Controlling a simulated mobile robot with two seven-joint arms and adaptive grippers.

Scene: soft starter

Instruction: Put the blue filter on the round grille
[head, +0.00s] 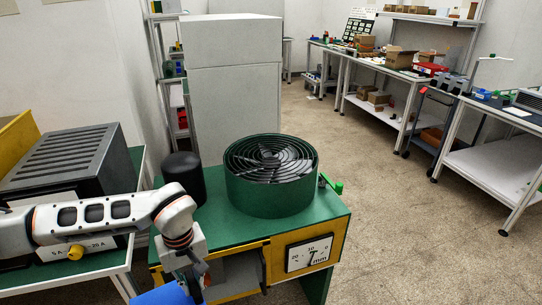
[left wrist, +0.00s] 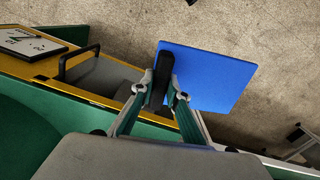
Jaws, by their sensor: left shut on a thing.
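The round grille (head: 268,158) is a dark ring of curved bars on top of a green drum (head: 270,196), which stands on a green-topped cabinet. The blue filter (left wrist: 215,78) is a flat square panel in the left wrist view. In the head view only part of it (head: 160,296) shows at the bottom edge. My left gripper (left wrist: 163,88) is shut on a dark grip at the filter's edge. In the head view my left gripper (head: 192,284) is in front of the cabinet, below and left of the grille, apart from it. My right gripper is not in view.
A black cylinder (head: 183,177) stands left of the drum. The cabinet's yellow front holds a dial gauge (head: 309,253) and an open-looking grey recess (head: 236,274). A dark louvred box (head: 65,165) sits on the left table.

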